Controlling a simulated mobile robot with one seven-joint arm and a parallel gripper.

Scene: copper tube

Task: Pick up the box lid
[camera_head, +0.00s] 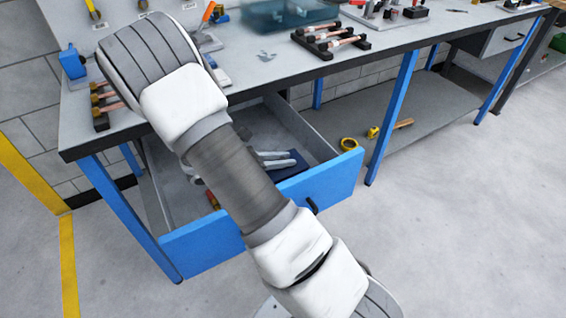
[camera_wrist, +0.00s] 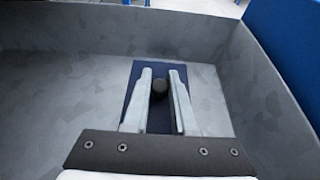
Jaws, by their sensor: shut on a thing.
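The dark blue box lid (camera_wrist: 206,92) is flat and rectangular, with a round black knob (camera_wrist: 160,87) in its middle. It shows inside the open drawer in the wrist view and partly in the head view (camera_head: 290,168). My gripper (camera_wrist: 162,76) reaches down over the lid, with its two light grey fingers on either side of the knob, shut on it. In the head view my arm hides much of the drawer and part of the lid. I cannot tell whether the lid is lifted or still resting.
The open blue-fronted drawer (camera_head: 330,188) has grey walls close around my gripper. The workbench top (camera_head: 262,78) above holds copper tubes on black holders (camera_head: 330,40). A lower shelf (camera_head: 420,112) bears yellow tape (camera_head: 348,144). The floor to the right is clear.

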